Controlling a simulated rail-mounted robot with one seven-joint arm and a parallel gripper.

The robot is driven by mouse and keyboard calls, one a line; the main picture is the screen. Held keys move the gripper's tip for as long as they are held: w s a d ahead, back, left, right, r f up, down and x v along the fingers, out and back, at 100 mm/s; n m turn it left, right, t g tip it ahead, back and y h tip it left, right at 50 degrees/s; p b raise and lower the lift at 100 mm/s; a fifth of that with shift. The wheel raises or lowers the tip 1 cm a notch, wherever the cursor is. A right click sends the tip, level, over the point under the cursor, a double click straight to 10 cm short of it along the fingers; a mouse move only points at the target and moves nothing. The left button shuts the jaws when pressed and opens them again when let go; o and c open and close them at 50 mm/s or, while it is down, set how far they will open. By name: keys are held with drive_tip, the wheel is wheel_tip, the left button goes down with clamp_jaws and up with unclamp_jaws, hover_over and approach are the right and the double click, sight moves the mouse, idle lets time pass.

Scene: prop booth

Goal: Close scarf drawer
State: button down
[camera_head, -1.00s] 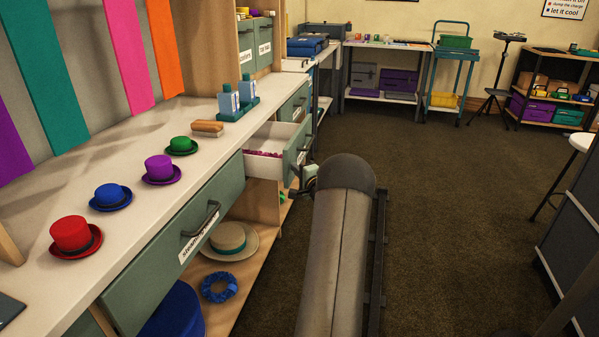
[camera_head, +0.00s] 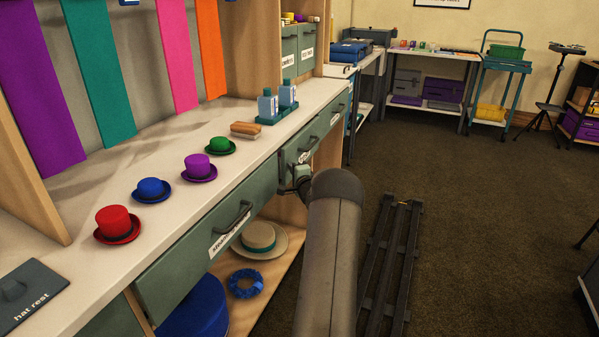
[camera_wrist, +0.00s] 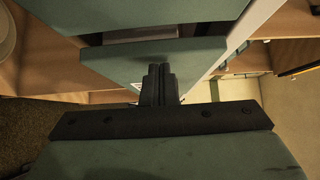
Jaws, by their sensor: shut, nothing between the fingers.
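The scarf drawer (camera_head: 297,152), a green front with a white label, is under the counter just beyond the near drawer. My gripper (camera_head: 299,181) is low at this front, at the end of my grey arm. In the wrist view my gripper (camera_wrist: 158,78) has its dark fingers together with nothing between them. The fingertips are at a green panel (camera_wrist: 115,62); I cannot tell whether they touch it.
The near drawer (camera_head: 205,240) with a dark handle is shut. Small hats, a brush and bottles stand on the counter (camera_head: 130,195). A straw hat (camera_head: 258,240) and a blue ring (camera_head: 245,283) lie on the lower shelf. The carpet (camera_head: 470,220) to the right is largely clear.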

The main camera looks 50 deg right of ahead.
drive_tip(key=shift+w+a+r, duration=0.1)
drive_tip(key=shift+w+a, duration=0.05)
drive_tip(key=shift+w, duration=0.4)
drive_tip(key=shift+w+a, duration=0.15)
drive_tip(key=shift+w, duration=0.35)
drive_tip(key=shift+w+a, duration=0.1)
drive_tip(key=s+a+p, duration=0.2)
drive_tip(key=s+a, duration=0.1)
drive_tip(key=s, duration=1)
drive_tip(key=shift+s, duration=0.15)
